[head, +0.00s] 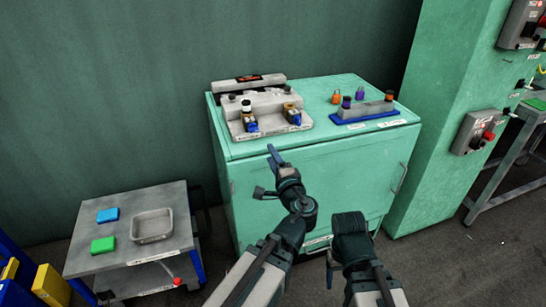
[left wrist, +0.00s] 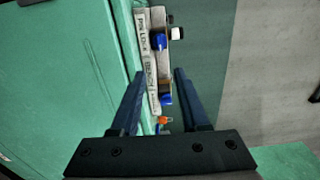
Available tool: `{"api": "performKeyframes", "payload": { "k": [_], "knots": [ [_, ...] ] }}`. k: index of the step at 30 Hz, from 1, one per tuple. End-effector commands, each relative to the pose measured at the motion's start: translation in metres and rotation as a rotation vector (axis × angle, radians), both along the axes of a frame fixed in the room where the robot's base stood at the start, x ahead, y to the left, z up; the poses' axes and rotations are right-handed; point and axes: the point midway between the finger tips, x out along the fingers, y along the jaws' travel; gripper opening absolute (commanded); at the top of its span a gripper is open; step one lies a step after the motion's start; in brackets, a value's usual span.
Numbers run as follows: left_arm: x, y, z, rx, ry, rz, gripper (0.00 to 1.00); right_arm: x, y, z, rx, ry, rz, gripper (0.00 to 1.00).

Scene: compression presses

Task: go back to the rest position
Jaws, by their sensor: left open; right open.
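My left gripper (head: 268,172) is open and empty in front of the green cabinet (head: 300,190), just below its top edge. In the left wrist view its two dark fingers (left wrist: 158,103) stand apart, with the grey fixture (left wrist: 148,62) on the cabinet top beyond and between them. My right gripper (head: 331,268) hangs low in front of the cabinet at the bottom middle of the head view. Its arm hides part of it, but nothing shows in it.
On the cabinet stand a grey fixture (head: 262,110) with blue and brass pieces, and a blue-based rack (head: 362,114) with coloured pieces. A low grey table (head: 130,262) at left bears a metal tray (head: 152,226), a blue block (head: 108,215) and a green block (head: 103,245).

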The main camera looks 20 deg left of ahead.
Motion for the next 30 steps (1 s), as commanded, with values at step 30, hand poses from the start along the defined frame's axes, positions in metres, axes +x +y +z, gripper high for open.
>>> {"api": "performKeyframes", "payload": {
  "k": [30],
  "knots": [
    [-0.148, -0.081, 0.000, -1.011, 0.689, 0.505, 0.45, 0.000, 0.000, 0.205, 0.000, 0.000, -0.001, 0.72]
  ]
}}
